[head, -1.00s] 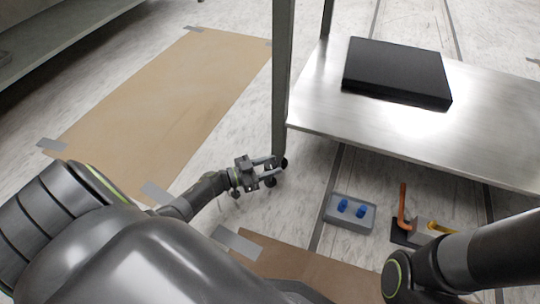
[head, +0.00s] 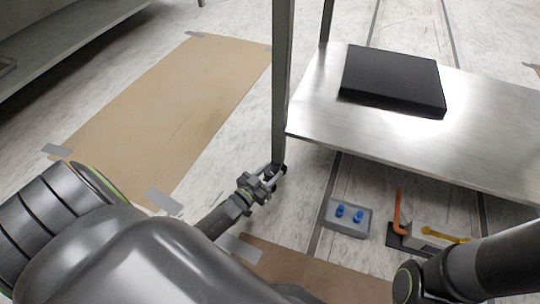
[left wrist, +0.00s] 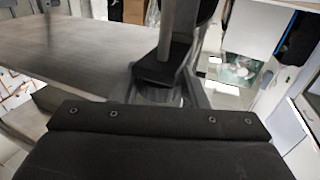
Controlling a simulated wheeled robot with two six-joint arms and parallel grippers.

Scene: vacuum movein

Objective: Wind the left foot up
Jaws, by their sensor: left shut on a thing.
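The left leg (head: 281,90) of the metal table comes down to a small dark foot at the floor. My left gripper (head: 274,172) is at the bottom of this leg, shut on the foot, which its fingers mostly hide. In the left wrist view, the round grey foot (left wrist: 160,93) shows between the fingers, under the dark lower end of the leg (left wrist: 165,65). My right arm comes in at the lower right of the head view, but its gripper is not in view.
The table's steel shelf (head: 400,130) carries a flat black box (head: 393,78). On the floor are a grey tray (head: 333,224) with blue pieces (head: 358,216), an orange tool (head: 398,212) and a yellow one (head: 445,235). Taped brown sheets (head: 160,110) lie on the floor at left and front.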

